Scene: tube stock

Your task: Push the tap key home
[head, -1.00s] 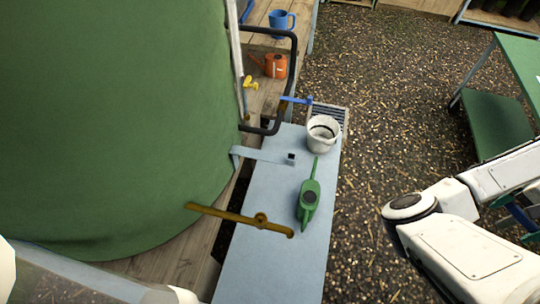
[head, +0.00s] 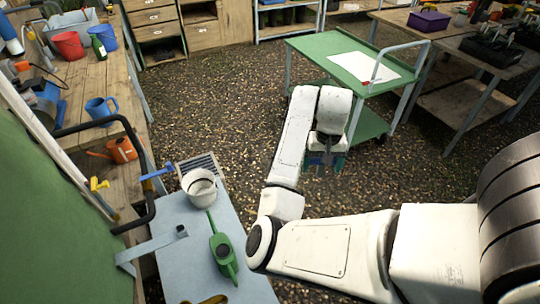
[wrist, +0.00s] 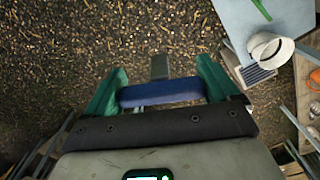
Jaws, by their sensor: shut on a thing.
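My gripper (wrist: 162,72) has green fingers, shut on the two ends of a dark blue bar with a short grey stem. This looks like the tap key (wrist: 160,93). In the head view my gripper (head: 325,160) hangs over the gravel, right of the grey-blue bench; the key is hardly visible there. On the bench, a pale bracket (head: 150,247) carries a small dark-topped block (head: 181,231), apart from my gripper. A blue lever (head: 157,172) and a yellow tap (head: 98,184) are at the left. Whether either takes the key I cannot tell.
A black pipe rail (head: 128,130) stands left. A green trolley (head: 320,55) stands behind my arm. Open gravel (head: 220,110) lies between.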

